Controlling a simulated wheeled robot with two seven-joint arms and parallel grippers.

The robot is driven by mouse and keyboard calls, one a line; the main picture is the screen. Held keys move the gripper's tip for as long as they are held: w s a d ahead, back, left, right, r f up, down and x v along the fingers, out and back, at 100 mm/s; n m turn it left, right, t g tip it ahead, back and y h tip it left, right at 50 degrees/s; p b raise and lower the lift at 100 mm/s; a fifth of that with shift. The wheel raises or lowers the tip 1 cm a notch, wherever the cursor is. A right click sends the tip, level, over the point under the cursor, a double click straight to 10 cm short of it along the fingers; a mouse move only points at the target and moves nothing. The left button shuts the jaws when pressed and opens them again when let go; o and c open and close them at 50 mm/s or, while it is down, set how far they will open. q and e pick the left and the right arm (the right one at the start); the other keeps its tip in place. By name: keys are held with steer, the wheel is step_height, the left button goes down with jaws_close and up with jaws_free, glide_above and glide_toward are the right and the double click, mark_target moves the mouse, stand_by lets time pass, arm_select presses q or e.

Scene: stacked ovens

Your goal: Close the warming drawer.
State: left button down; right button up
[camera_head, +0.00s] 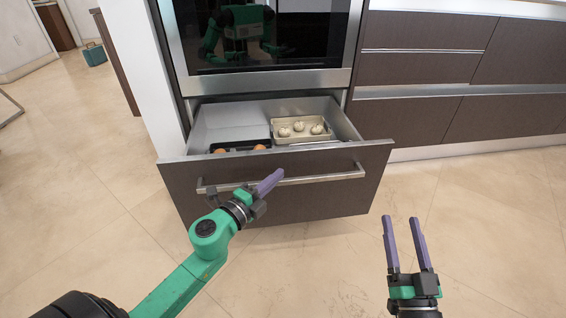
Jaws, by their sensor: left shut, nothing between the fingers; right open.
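The warming drawer (330,200) stands pulled out below the oven, with a dark brown front and a long metal bar handle (325,178). Inside it are a beige tray (301,141) with several white round items and a dark tray (225,149) with orange-brown round items. My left gripper (272,180) is shut and empty, its purple fingers in front of the drawer front near the handle's middle. I cannot tell if it touches the handle. My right gripper (401,222) is open and empty, right of the drawer and in front of it, fingers pointing forward.
The oven (265,81) with dark glass is above the drawer and reflects my body. Brown cabinets (430,65) with drawers run to the right. A white wall panel (147,75) stands at the left. The tiled floor (100,200) is clear around the drawer. A teal box (94,54) stands far left.

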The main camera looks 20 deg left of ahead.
mark_target(290, 153)
arm_select(q)
steer(key=w, duration=0.2)
steer(key=w+a, duration=0.1)
steer(key=w, duration=0.1)
steer(key=w+b, duration=0.1)
steer(key=w, duration=0.2)
steer(key=shift+a, duration=0.25)
arm_select(e)
step_height(290, 153, up, 9)
steer(key=d+t+y, duration=0.1)
steer(key=t, duration=0.1)
steer(key=shift+w+n+t, duration=0.15)
steer(key=shift+n+t, duration=0.25)
